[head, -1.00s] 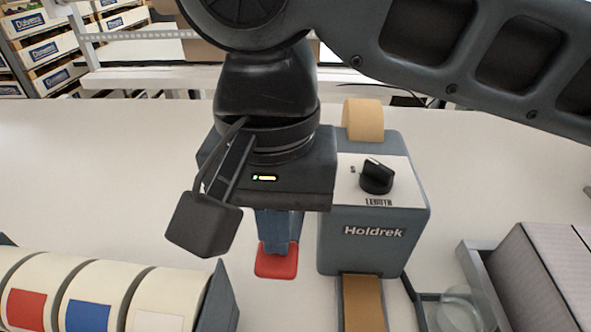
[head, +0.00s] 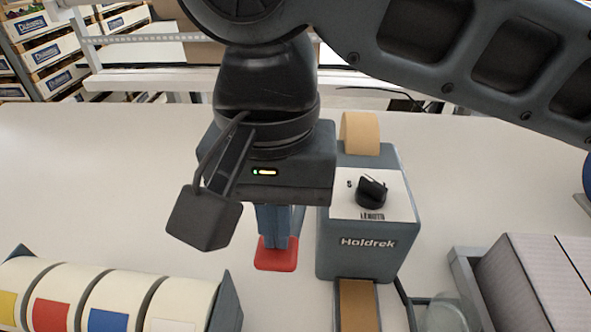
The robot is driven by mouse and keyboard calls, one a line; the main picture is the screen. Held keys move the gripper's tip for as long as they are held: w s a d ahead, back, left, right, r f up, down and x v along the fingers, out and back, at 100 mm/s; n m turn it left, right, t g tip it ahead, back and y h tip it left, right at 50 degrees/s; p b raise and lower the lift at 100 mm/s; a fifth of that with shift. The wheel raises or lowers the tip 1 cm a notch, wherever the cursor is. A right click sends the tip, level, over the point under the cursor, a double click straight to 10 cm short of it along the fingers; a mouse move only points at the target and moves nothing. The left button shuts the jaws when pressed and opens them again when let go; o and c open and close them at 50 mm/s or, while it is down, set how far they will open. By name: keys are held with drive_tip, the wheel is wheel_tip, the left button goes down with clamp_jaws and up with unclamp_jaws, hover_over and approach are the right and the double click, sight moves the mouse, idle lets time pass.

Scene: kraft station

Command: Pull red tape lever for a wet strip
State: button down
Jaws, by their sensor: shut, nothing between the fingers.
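The tape machine (head: 366,247), a grey-blue box marked Holdrek, stands right of my gripper. It has a white top panel with a black knob (head: 371,191) and a tan paper roll (head: 360,133) at its back. A strip of brown tape (head: 357,303) lies in the chute at its front. The red lever pad (head: 275,259) is at the machine's left side. My gripper (head: 273,240) points down with its fingers shut, right over the red pad. The tips overlap the pad in the picture; I cannot tell whether they touch it.
A rack of label rolls (head: 110,295) with coloured squares stands at the front left. A grey tray holding a stack of boxes (head: 540,275) is at the front right, with a glass-like round item (head: 445,312) beside the chute. The white table (head: 90,180) is clear at left.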

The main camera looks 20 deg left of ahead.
wheel_tip(320, 180, up, 6)
drive_tip(key=p, duration=0.3)
drive_tip(key=shift+f+p, duration=0.15)
drive_tip(key=shift+p, duration=0.2)
wheel_tip(320, 180, up, 3)
drive_tip(key=shift+f, duration=0.15)
